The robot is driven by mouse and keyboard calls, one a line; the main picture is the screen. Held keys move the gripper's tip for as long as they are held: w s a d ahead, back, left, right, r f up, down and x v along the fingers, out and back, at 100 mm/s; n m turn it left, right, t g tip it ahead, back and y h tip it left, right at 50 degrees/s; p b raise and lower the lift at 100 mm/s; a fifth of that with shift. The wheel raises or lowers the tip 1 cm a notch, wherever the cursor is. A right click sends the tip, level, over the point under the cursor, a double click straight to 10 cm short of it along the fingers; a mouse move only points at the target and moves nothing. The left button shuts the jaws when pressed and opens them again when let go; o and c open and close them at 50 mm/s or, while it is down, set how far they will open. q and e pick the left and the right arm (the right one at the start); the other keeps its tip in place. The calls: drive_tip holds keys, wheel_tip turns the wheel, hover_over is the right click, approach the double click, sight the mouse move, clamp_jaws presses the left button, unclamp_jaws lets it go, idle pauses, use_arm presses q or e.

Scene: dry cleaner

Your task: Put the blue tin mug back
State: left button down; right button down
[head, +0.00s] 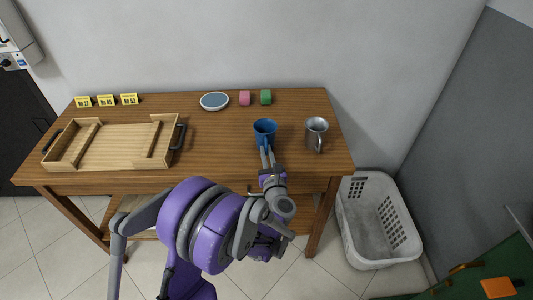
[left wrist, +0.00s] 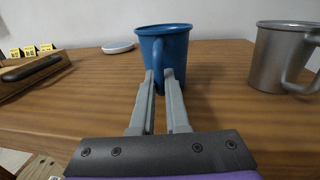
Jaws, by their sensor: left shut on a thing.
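The blue tin mug (head: 264,129) is upright near the front right of the wooden table. It also shows in the left wrist view (left wrist: 170,45). My left gripper (head: 266,152) reaches it from the front and is shut on it, the two fingertips at the near side where its handle seems to be. I cannot tell whether the mug's base touches the tabletop. A round dish with a pale rim and blue-grey middle (head: 214,101) lies behind, to the left. My right gripper is out of view.
A grey metal mug (head: 316,131) stands close on the right. A wooden tray with black handles (head: 115,162) is at left, with yellow number tags (head: 107,100) behind. Pink (head: 244,98) and green (head: 266,97) items lie at the back. A white basket (head: 375,258) is on the floor.

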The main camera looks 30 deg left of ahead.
use_arm(q)
drive_tip(key=shift+f, duration=0.1)
drive_tip(key=c, duration=1.3)
unclamp_jaws()
drive_tip(key=shift+c, duration=0.2)
drive_tip(key=o, duration=0.4)
